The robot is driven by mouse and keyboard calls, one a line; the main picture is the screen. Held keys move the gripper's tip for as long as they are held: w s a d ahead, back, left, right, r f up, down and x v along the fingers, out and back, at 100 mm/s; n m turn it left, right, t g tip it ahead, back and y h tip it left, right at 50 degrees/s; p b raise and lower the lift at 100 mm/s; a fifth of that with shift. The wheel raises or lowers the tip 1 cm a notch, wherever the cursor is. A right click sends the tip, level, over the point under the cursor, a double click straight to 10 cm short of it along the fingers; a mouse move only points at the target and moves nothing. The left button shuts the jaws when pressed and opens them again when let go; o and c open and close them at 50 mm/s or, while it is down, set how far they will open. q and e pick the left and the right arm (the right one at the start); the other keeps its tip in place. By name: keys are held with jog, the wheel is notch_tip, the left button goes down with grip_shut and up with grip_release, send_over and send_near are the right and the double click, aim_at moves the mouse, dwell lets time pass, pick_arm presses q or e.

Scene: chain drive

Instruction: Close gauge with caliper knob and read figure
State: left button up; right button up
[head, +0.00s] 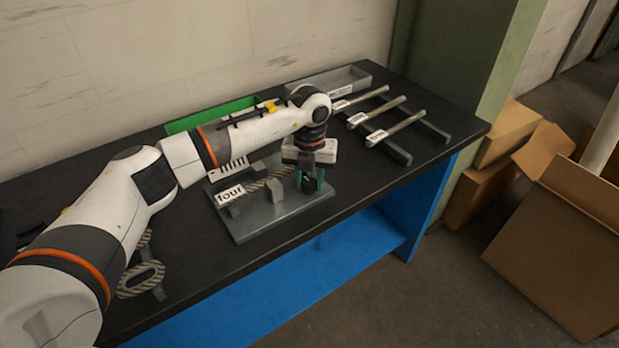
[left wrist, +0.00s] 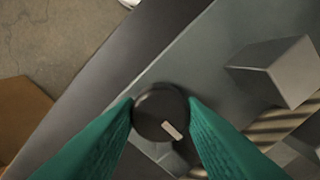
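The gauge is a grey plate (head: 262,222) on the dark bench, with upright grey blocks (head: 277,192) and a length of chain (head: 255,187) across it. My left gripper (head: 313,186) points down over the plate's right end. In the left wrist view its green fingertips (left wrist: 161,105) lie against both sides of the round dark caliper knob (left wrist: 152,108), which has a pale mark on its top. In the head view the gripper hides the knob. A label reading "four" (head: 230,194) stands at the plate's left; the "mm" label (head: 232,164) behind is partly covered by my arm.
A rack with several labelled rods (head: 397,124) lies on the bench at the right. A grey tray (head: 330,82) and a green tray (head: 212,115) stand along the back. A chain loop (head: 142,279) is at the left front. Cardboard boxes (head: 560,230) stand on the floor.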

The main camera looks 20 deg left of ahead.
aim_at(309, 181)
pick_arm(q)
jog(key=o, duration=0.4)
notch_tip(309, 181, up, 12)
jog(key=shift+r+b, duration=0.1)
jog(key=shift+b, duration=1.1)
